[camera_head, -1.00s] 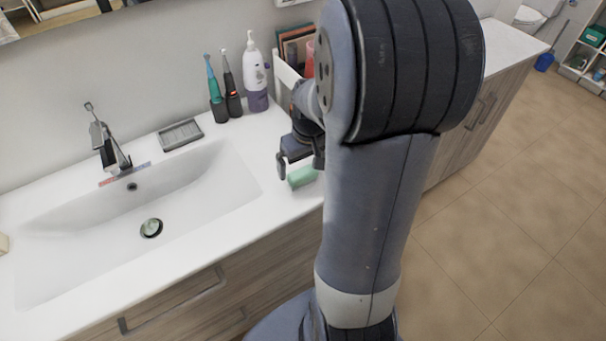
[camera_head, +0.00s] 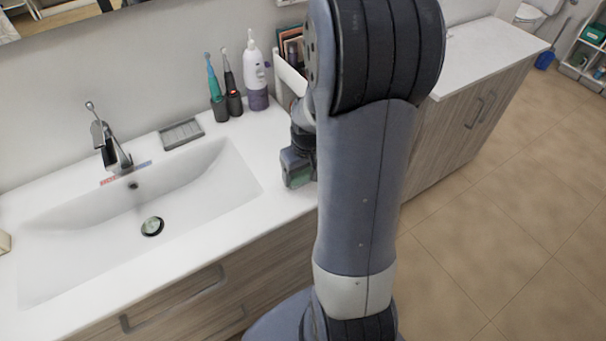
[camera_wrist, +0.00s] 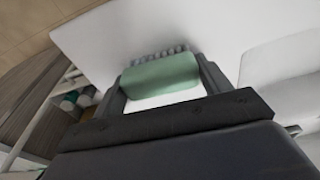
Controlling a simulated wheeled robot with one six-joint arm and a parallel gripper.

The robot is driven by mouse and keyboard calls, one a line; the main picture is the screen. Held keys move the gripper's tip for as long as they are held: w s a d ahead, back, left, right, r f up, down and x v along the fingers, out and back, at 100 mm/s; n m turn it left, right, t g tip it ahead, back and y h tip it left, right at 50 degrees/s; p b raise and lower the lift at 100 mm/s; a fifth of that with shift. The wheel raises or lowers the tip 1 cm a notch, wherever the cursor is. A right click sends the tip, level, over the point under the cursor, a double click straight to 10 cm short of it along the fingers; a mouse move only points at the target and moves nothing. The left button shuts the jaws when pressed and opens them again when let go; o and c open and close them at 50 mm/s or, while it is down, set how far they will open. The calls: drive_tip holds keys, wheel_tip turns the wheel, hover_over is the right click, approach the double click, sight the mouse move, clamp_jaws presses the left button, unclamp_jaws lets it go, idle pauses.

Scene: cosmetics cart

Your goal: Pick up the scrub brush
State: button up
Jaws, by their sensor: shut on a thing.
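The scrub brush (camera_wrist: 160,75) has a green block body and a row of grey bristles. In the wrist view it sits between the two fingers of my gripper (camera_wrist: 162,85), bristles pointing away from the palm. My gripper is shut on the brush. I cannot tell whether the brush still touches the counter. My arm hides part of the counter behind it.
The white sink basin (camera_head: 200,195) is left of my gripper, with a faucet (camera_head: 107,143) and a soap dish (camera_head: 181,134) behind. Toothbrushes (camera_head: 217,90) and a pump bottle (camera_head: 255,75) stand at the wall. A white organizer (camera_head: 290,78) is behind my arm.

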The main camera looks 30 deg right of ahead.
drive_tip(key=c, duration=0.4)
drive_tip(key=shift+o, duration=0.2)
wheel_tip(320, 180, up, 10)
idle(0.4)
drive_tip(key=o, duration=0.4)
drive_tip(key=shift+c, duration=1.6)
